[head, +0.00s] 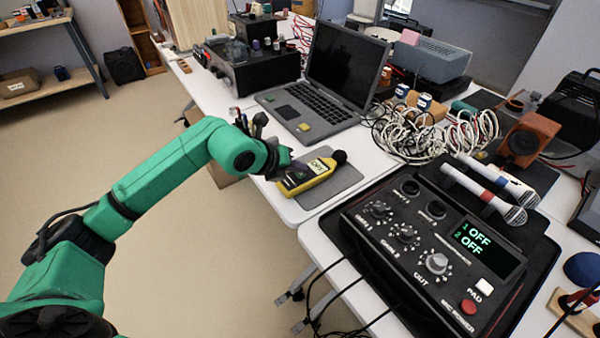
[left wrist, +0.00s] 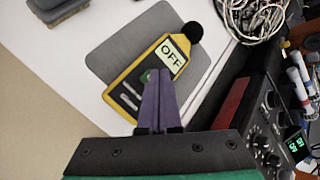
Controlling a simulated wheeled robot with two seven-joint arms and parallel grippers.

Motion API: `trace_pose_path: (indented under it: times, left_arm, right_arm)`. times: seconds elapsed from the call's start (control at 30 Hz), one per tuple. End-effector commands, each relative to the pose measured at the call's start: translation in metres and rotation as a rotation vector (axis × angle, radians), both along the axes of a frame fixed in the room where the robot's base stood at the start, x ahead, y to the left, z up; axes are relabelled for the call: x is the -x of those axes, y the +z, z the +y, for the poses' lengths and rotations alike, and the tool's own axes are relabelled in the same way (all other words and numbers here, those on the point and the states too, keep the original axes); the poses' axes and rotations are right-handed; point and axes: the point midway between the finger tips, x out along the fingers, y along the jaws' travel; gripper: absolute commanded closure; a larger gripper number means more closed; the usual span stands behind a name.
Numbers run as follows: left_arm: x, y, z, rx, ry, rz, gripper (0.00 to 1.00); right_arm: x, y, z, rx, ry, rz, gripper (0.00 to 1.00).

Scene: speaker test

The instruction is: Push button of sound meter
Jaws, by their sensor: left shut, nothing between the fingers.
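The sound meter (head: 318,174) is yellow and black with a black round tip, and lies on a grey mat (head: 345,180) on the white table. Its screen reads OFF in the left wrist view (left wrist: 172,56). A green button shows on its dark face, partly hidden by my fingertips. My left gripper (head: 297,168) is over the meter's lower half, its purple fingers shut with nothing between them. In the left wrist view the fingertips (left wrist: 158,74) overlap the area beside the green button and below the screen. I cannot tell whether they touch it. My right gripper is not in view.
A laptop (head: 345,65) stands behind the meter. A mixer with dials (head: 437,262) and two microphones (head: 485,195) stand to the right. Tangled white cables (head: 400,130) lie behind the mat. The table's front edge is close to the meter.

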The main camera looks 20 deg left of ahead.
Motion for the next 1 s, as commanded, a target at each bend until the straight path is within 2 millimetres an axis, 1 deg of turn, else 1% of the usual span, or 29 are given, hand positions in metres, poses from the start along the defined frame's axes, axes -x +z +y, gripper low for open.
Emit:
trace_pose_path:
  times: [0.53,0.67,1.0]
  left_arm:
    - [0.0,-0.007,0.0,0.0,-0.001,0.001,1.0]
    - [0.0,-0.006,0.0,0.0,-0.001,0.001,1.0]
    - [0.0,0.014,0.0,0.0,-0.001,0.001,1.0]
  right_arm:
    - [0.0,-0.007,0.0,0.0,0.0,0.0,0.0]
    - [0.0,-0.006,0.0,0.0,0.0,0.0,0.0]
    - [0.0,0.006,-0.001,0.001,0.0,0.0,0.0]
